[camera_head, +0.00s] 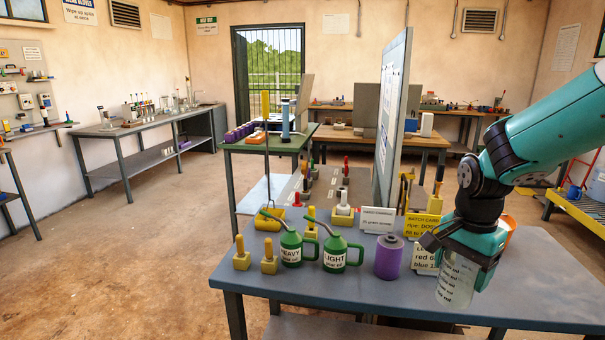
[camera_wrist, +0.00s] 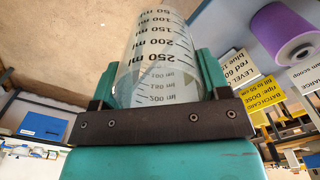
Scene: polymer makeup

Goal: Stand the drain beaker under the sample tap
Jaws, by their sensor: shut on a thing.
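My gripper (camera_head: 462,255) is at the right of the head view, low over the right part of the blue-grey table (camera_head: 330,300). It is shut on a clear beaker (camera_head: 456,284) with printed volume marks, which looks upright there. In the wrist view the beaker (camera_wrist: 158,45) sits between the teal fingers of my gripper (camera_wrist: 150,90), with marks up to 250 ml readable. I cannot tell whether its base touches the table. I cannot make out a sample tap in either view.
Green HEAVY (camera_head: 291,250) and LIGHT (camera_head: 335,254) oil cans and a purple spool (camera_head: 388,257) stand left of the beaker. Yellow-and-white cards (camera_head: 422,228) stand close behind it. A tall grey panel (camera_head: 392,120) rises further back. The table's front right is bare.

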